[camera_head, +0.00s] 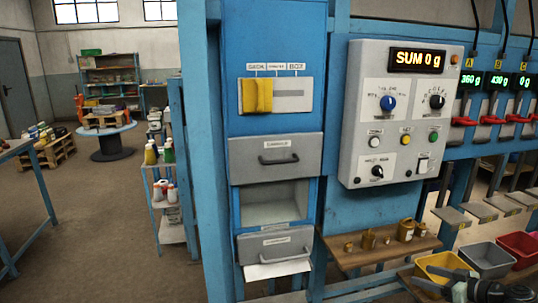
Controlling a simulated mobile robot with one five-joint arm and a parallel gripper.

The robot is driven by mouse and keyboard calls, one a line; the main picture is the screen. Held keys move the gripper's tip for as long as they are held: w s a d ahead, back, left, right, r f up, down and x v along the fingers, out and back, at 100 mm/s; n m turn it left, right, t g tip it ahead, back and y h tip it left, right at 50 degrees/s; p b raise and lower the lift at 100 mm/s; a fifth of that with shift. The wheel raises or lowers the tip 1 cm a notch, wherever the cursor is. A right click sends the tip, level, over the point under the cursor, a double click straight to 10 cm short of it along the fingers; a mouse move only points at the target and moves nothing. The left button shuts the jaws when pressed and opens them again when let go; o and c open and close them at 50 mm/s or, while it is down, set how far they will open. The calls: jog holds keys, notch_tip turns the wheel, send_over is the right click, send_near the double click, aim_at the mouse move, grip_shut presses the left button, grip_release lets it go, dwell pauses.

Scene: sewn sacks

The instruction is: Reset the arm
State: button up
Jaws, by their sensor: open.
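My gripper (443,281) shows at the bottom right, partly cut off by the lower edge of the head view. It is dark and greenish grey, with its jaws open, and I see nothing held between them. It appears in front of the yellow bin (429,262) and covers part of it. Whether it touches the bin cannot be told. The rest of my arm is mostly out of the picture.
A blue cabinet with grey drawers (277,156) stands in the middle. A grey control box (365,160) reads "SUM 0 g". Brass weights (406,231) stand on a wooden shelf (345,262). Grey (488,262) and red (521,248) bins sit at right.

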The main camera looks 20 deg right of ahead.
jog(key=w+a+r+n+g+y+p, duration=0.1)
jog(key=w+a+n+y, duration=0.1)
jog(key=w+a, duration=0.55)
jog(key=w+a+r+n+g+y+p, duration=0.1)
jog(key=w+a+r+n+y+p, duration=0.1)
jog(key=w+a, duration=0.6)
jog(key=w+a+f+n+g+y+p, duration=0.1)
jog(key=w+a+n+g, duration=0.1)
jog(key=a, duration=0.8)
jog(key=w+a+f+n+g+y+p, duration=0.1)
jog(key=w+a+g+p, duration=0.15)
jog(key=a, duration=0.85)
jog(key=s+a+f+g+h+p, duration=0.1)
jog(key=s+a+f+g+h, duration=0.15)
jog(key=a, duration=0.75)
jog(key=s+a+f+g+h+p, duration=0.1)
jog(key=s+a+f+g+h, duration=0.15)
jog(key=a, duration=0.65)
jog(key=s+d+f+m+g+h, duration=0.1)
jog(key=d+m+h, duration=0.3)
jog(key=m, duration=0.5)
jog(key=d, duration=0.2)
jog(key=shift+s+d+f+m, duration=0.3)
jog(key=shift+s+d+f, duration=0.05)
jog(key=shift+s, duration=0.05)
jog(key=shift+g, duration=0.25)
